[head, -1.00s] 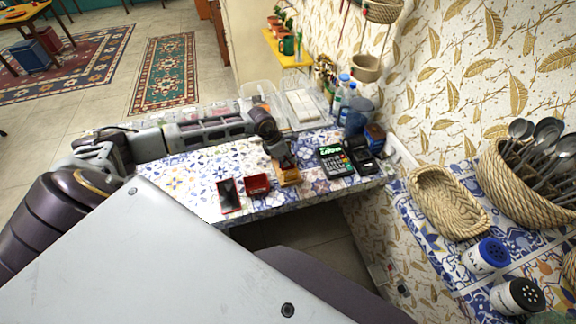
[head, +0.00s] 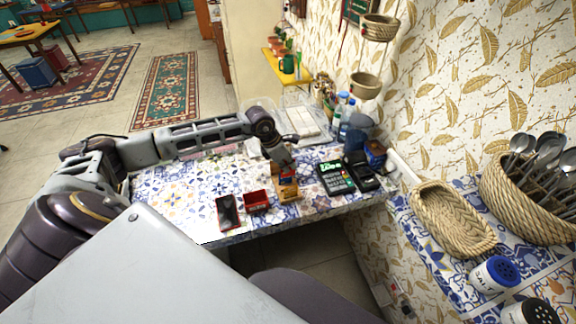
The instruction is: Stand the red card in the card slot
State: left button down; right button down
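My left gripper (head: 286,171) reaches down at the far end of my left arm, just above and behind an orange-brown wooden holder (head: 289,192) on the tiled counter. Its fingers are small and dark here, so I cannot tell whether they are open or hold anything. The holder may be the card slot. I cannot make out the red card for certain. A small red tray-like item (head: 256,201) lies left of the holder, and a dark phone with a red edge (head: 229,212) lies left of that. My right gripper is not in view.
A card terminal (head: 336,178) and a black device (head: 362,179) stand right of the holder. Bottles (head: 341,113) and clear containers (head: 302,122) are behind. The tiled counter (head: 172,195) is bare at the left. A woven basket (head: 452,218) sits at the right.

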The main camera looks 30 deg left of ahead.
pick_arm(q)
jog(key=shift+r, duration=0.1)
